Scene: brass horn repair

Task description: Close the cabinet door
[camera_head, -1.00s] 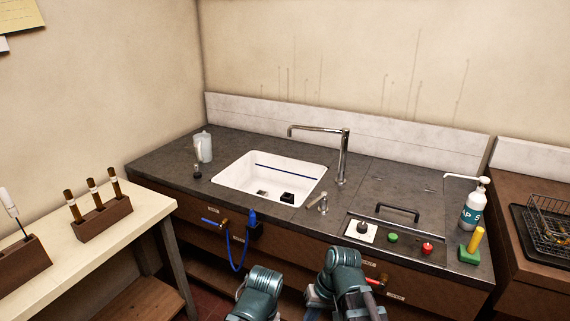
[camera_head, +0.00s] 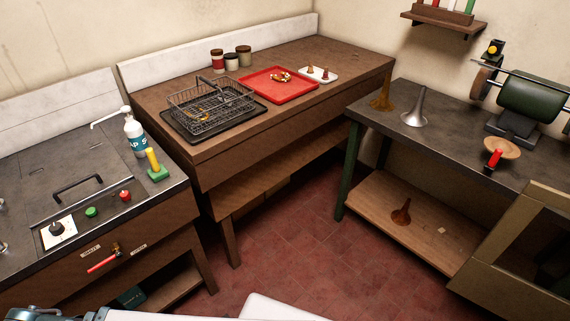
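An olive-beige cabinet (camera_head: 545,207) with a framed dark window or opening is cut off at the lower right edge of the head view. Its slanted frame (camera_head: 492,240) faces left, beside the grey-topped workbench. I cannot tell whether this frame is the door or how far the door stands open. Neither of my grippers shows; only a bit of my arm is at the bottom left edge.
The grey-topped workbench (camera_head: 375,108) holds metal horn bells and a green grinder (camera_head: 530,100). A brown table (camera_head: 180,135) holds a wire basket (camera_head: 210,105) and a red tray (camera_head: 279,85). The red tiled floor (camera_head: 300,250) between them is clear.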

